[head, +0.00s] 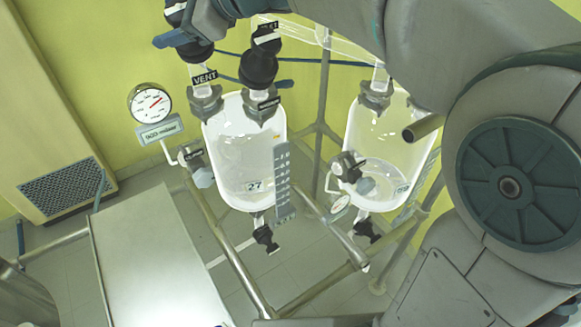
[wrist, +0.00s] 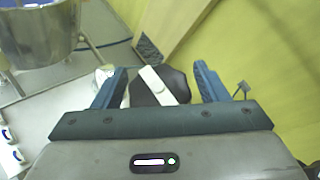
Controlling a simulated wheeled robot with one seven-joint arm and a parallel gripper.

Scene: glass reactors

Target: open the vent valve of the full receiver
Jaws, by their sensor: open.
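The left glass receiver (head: 238,150), numbered 27, hangs in a frame. The right receiver (head: 388,140) shows a clear liquid surface low inside; the left one's fill level is hard to tell. A "VENT" label (head: 205,77) marks the left receiver's vent line. Contact is not visible.
A dial gauge (head: 150,103) with a display stands left of the receiver. A pale tabletop (head: 155,262) is at lower left. Metal frame rails (head: 235,255) cross below. In the wrist view, a metal vessel (wrist: 38,35) is at upper left. My arm covers the upper right.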

